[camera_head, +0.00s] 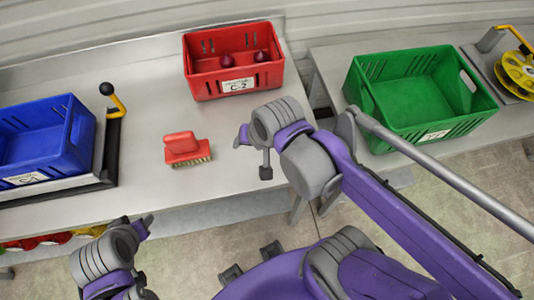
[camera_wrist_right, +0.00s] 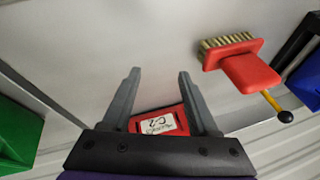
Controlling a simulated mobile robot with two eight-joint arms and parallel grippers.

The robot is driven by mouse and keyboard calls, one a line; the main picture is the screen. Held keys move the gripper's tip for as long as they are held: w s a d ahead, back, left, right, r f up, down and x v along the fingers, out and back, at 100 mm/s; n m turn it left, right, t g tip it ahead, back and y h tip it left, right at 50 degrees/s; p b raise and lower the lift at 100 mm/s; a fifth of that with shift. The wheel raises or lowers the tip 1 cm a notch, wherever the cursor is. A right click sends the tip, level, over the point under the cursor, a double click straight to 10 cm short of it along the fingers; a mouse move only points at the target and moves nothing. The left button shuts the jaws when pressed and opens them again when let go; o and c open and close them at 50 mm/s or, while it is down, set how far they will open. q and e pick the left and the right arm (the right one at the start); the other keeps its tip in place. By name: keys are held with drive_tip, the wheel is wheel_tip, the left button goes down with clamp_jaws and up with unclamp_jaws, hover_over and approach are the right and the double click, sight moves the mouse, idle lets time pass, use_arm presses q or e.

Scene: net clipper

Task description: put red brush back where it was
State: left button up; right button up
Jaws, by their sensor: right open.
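The red brush (camera_head: 182,147) lies on the light grey tabletop, bristles toward the near edge, between the blue and red crates. In the right wrist view, the brush (camera_wrist_right: 247,72) is to the right of the fingers, with its pale bristles at the top. My right gripper (camera_head: 254,154) is over the table, to the right of the brush and apart from it. In the right wrist view its fingers (camera_wrist_right: 158,74) are spread with nothing between them. My left gripper (camera_head: 145,250) is at the lower left, in front of the table and away from the brush; its jaw opening is unclear.
A red crate (camera_head: 205,88) labelled C-2 stands at the back, holding dark red onions (camera_head: 227,61). A blue crate (camera_head: 78,145) is on the left beside a black-knobbed yellow lever (camera_head: 117,103). A green crate (camera_head: 385,130) and yellow reel (camera_head: 517,78) are on the right table. The tabletop around the brush is clear.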

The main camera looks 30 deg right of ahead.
drive_tip(key=s+d+f+n, duration=0.1)
drive_tip(key=n, duration=0.1)
drive_tip(key=s+d+f+n, duration=0.1)
drive_tip(key=n, duration=0.1)
drive_tip(key=s+d+f+n+t+h, duration=0.1)
drive_tip(key=n, duration=0.1)
drive_tip(key=shift+s+d+f, duration=0.1)
drive_tip(key=shift+s+f, duration=0.25)
drive_tip(key=shift+c, duration=0.8)
drive_tip(key=shift+w, duration=0.1)
